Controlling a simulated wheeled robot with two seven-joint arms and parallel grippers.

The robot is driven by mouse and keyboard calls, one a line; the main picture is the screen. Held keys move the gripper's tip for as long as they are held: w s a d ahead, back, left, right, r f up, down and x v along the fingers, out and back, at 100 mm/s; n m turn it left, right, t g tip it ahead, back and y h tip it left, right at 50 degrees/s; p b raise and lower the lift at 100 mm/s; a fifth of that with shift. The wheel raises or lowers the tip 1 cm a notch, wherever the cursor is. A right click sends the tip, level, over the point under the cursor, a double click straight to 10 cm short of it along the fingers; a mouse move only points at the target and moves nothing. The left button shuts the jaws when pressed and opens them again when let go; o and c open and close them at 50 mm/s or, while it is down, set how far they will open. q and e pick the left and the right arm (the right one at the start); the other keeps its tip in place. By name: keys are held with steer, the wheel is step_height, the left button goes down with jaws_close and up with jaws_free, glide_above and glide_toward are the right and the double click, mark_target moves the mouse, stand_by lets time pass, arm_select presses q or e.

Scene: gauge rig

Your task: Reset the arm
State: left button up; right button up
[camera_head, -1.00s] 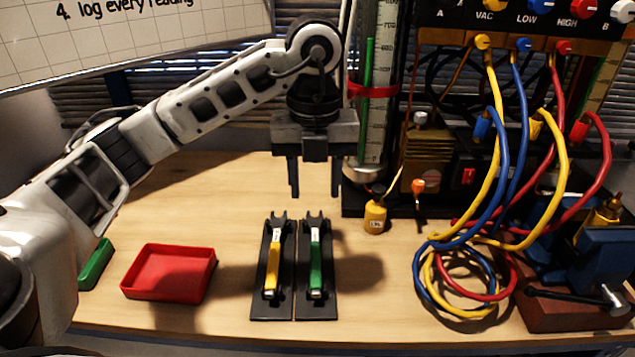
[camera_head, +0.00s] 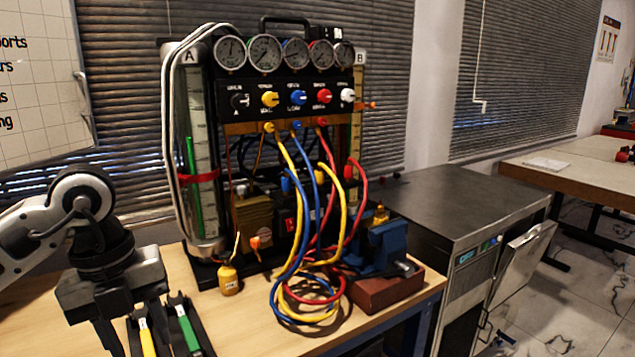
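My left arm comes in from the left edge. Its gripper (camera_head: 134,338) points down over the front left of the wooden bench (camera_head: 385,318). Its two dark fingers are apart with nothing between them that I can make out. Below and beside it are two dark holders, one with a yellow-handled tool (camera_head: 146,336) and one with a green-handled tool (camera_head: 188,332). Their lower ends are cut off by the frame. My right arm and gripper are out of view.
The gauge rig (camera_head: 290,92) stands behind, right of my gripper, with looped hoses (camera_head: 300,300) in front. A blue vise (camera_head: 388,245) on a red-brown block is at the bench's right end. A metal cabinet (camera_head: 470,215) stands beyond.

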arm_select(q)
steer(key=s+d+f+m+g+h, duration=0.2)
steer(key=d+h, duration=0.2)
steer(key=d, duration=0.3)
steer(key=s+d+f+m+g+h, duration=0.1)
steer(key=d+f+h, duration=0.15)
steer(key=d, duration=0.35)
steer(key=s+d+r+n+t+h, duration=0.1)
steer(key=s+d+r+n+h, duration=0.1)
steer(key=d+r+h, duration=0.65)
steer(key=w+a+f+n+t+y, duration=0.35)
steer(key=f+n+t, duration=0.35)
steer(key=n+t, duration=0.4)
steer(key=w+a+f+n+t+y, duration=0.4)
steer(key=f+n+t, duration=0.4)
steer(key=n, duration=0.5)
steer(key=s+a+f+n+g+y, duration=0.2)
steer(key=s+f+g, duration=0.1)
steer(key=s+f, duration=0.3)
steer(key=s+a+f+n+g+y, duration=0.2)
steer(key=s+f, duration=0.4)
steer(key=f, duration=0.4)
steer(key=shift+a+f+n+g+y, duration=0.2)
steer(key=shift+a+n+g+y, duration=0.2)
steer(key=shift+a+g+y, duration=0.3)
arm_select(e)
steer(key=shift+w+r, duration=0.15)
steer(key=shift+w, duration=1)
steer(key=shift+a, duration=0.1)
